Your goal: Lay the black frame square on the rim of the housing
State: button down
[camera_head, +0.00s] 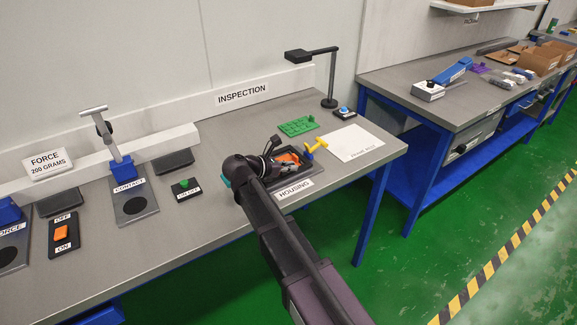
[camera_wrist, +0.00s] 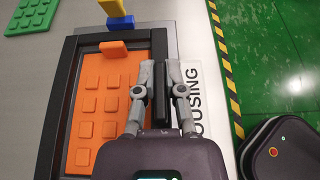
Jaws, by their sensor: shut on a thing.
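The black frame (camera_wrist: 160,48) surrounds the orange pad plate (camera_wrist: 100,110) in the wrist view. My gripper (camera_wrist: 159,66) is shut on the frame's right-hand bar, with one finger on each side of it. The dark housing (camera_head: 312,168) lies under my gripper (camera_head: 272,165) in the head view, behind its HOUSING label. My arm hides much of the frame and housing there. The frame's far bar and left bar look close to parallel with the housing's edges. I cannot tell whether the frame touches the rim all round.
A yellow and blue clamp-like part (camera_head: 313,148) stands at the housing's far side. A green studded plate (camera_head: 298,126) and a white FRAME REST sheet (camera_head: 352,143) lie behind it. A lamp stand (camera_head: 330,80) rises at the back. The bench's front edge is close.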

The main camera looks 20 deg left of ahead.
jog(key=shift+f+b, duration=0.45)
jog(key=c, duration=0.7)
grip_release()
jog(key=shift+o, duration=0.2)
